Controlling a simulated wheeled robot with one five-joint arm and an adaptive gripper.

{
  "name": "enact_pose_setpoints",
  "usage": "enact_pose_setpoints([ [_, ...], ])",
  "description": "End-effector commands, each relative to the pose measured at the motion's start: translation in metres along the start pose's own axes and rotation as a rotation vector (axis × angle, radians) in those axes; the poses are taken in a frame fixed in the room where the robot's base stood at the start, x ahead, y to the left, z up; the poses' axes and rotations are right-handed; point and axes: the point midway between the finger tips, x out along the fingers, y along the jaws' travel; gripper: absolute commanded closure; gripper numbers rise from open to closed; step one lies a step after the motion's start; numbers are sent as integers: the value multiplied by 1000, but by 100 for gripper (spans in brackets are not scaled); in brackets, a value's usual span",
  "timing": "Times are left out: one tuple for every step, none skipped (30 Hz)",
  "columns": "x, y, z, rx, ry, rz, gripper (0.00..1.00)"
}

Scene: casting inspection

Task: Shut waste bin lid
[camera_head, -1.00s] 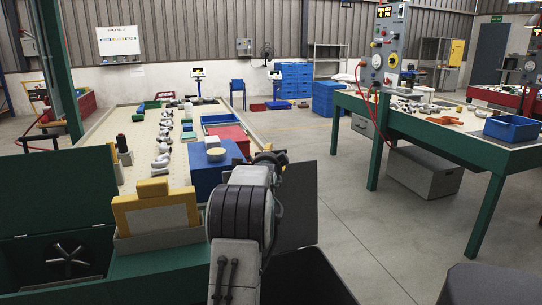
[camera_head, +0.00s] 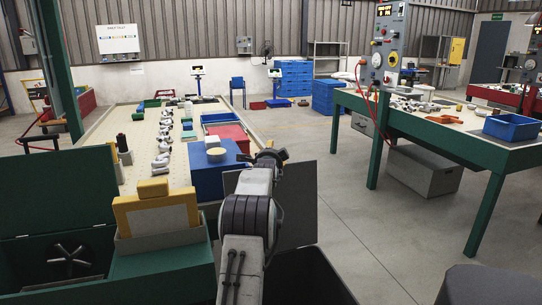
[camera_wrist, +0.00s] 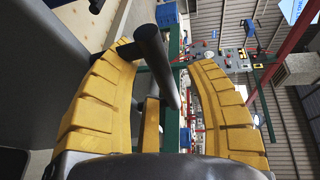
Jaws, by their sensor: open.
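The waste bin (camera_head: 305,280) is a dark, open-topped box at the bottom centre, partly hidden by my arm. Its dark grey lid (camera_head: 299,203) stands upright, open, at the bin's far side, and my arm covers its middle. My gripper (camera_head: 268,158) is at the lid's top edge, small and partly hidden by my own wrist. In the wrist view my gripper (camera_wrist: 165,62) has its yellow-padded fingers spread wide. A dark round bar (camera_wrist: 157,62) runs between them, apart from at least the right finger. A dark grey panel, seemingly the lid (camera_wrist: 45,50), fills the left side there.
A pegboard-topped bench (camera_head: 105,130) with castings and a blue box (camera_head: 213,178) lies just behind the lid. A green cabinet with a fan (camera_head: 68,257) and a yellow-framed panel (camera_head: 157,213) stand left. Open floor (camera_head: 345,215) lies right, before a green-legged table (camera_head: 480,150).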

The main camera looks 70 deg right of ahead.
Motion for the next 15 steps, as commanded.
enact_pose_setpoints([
  [0,0,0,0,0,0,50],
  [0,0,0,0,0,0,50],
  [0,0,0,0,0,0,50],
  [0,0,0,0,0,0,50],
  [0,0,0,0,0,0,50],
  [0,0,0,0,0,0,48],
  [0,0,0,0,0,0,51],
  [0,0,0,0,0,0,54],
  [0,0,0,0,0,0,57],
  [0,0,0,0,0,0,60],
  [0,0,0,0,0,0,63],
  [0,0,0,0,0,0,66],
  [0,0,0,0,0,0,69],
  [0,0,0,0,0,0,72],
  [0,0,0,0,0,0,75],
])
